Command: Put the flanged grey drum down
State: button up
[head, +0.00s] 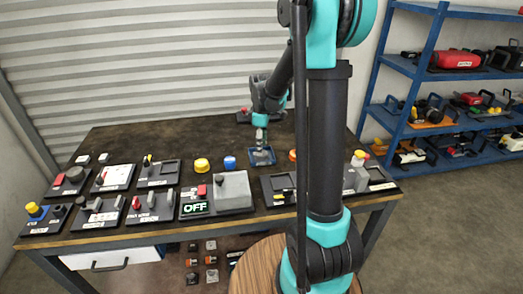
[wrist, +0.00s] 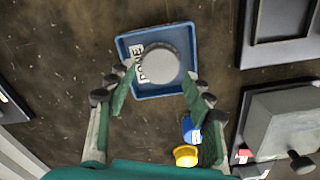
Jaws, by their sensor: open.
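In the head view my gripper (head: 260,134) is right above the blue tray (head: 263,161) on the dark bench, and the drum is hard to make out there.
A yellow knob-like piece (head: 202,165) and a blue one (head: 230,162) stand left of the tray. A grey block on a dark base (head: 232,189) is in front of them. Several labelled trays fill the bench's left side. A blue shelf (head: 398,127) stands at right.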

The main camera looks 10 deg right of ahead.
notch_tip(320, 180, up, 9)
jog(key=shift+r, duration=0.15)
